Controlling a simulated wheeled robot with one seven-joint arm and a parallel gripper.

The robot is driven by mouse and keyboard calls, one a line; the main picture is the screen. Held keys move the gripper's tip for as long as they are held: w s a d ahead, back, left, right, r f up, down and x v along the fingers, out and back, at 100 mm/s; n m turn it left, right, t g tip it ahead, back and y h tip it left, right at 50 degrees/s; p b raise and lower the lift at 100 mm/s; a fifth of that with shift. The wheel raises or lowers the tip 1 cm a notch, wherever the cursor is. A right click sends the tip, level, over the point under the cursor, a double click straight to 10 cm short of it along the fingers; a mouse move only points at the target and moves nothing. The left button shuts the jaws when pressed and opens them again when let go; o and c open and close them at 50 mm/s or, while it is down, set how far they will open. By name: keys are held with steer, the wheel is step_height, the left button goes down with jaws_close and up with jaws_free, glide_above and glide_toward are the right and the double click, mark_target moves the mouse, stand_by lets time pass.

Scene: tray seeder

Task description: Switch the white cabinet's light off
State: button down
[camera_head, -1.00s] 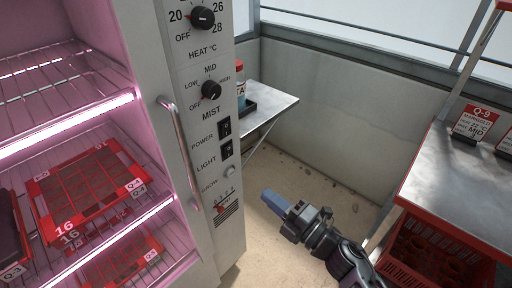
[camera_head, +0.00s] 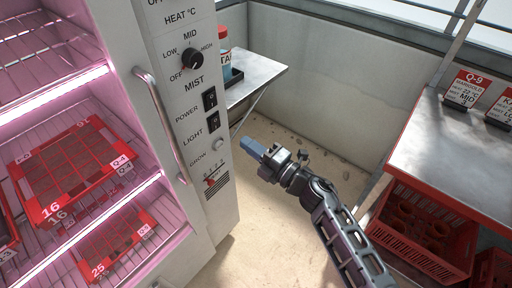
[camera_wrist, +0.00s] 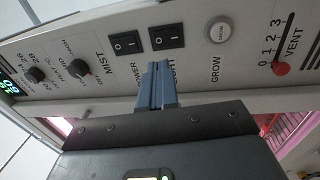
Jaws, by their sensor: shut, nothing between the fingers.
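The white cabinet (camera_head: 222,210) stands at left with its interior lit by bright strips and a pink glow. Its front panel carries the black LIGHT rocker switch (camera_head: 214,122), just below the black POWER switch (camera_head: 210,98). My gripper (camera_head: 252,146) is shut and empty, its blue fingers pointing at the panel from the right, a little lower than the LIGHT switch and apart from it. In the wrist view the closed fingers (camera_wrist: 158,68) appear just below the LIGHT switch (camera_wrist: 167,37) and POWER switch (camera_wrist: 125,43). The fingers partly cover the labels.
The GROW button (camera_head: 218,144) and VENT slider (camera_head: 209,181) sit below the switches, the MIST knob (camera_head: 192,58) above. A vertical door handle (camera_head: 162,120) runs left of the panel. A small metal table (camera_head: 262,75) stands behind; a metal bench (camera_head: 450,145) stands at right.

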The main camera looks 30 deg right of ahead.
mark_target(215, 120)
steer(key=x, duration=0.9)
steer(key=shift+w+a, duration=0.1)
steer(key=shift+w, duration=0.1)
steer(key=shift+w+r, duration=0.2)
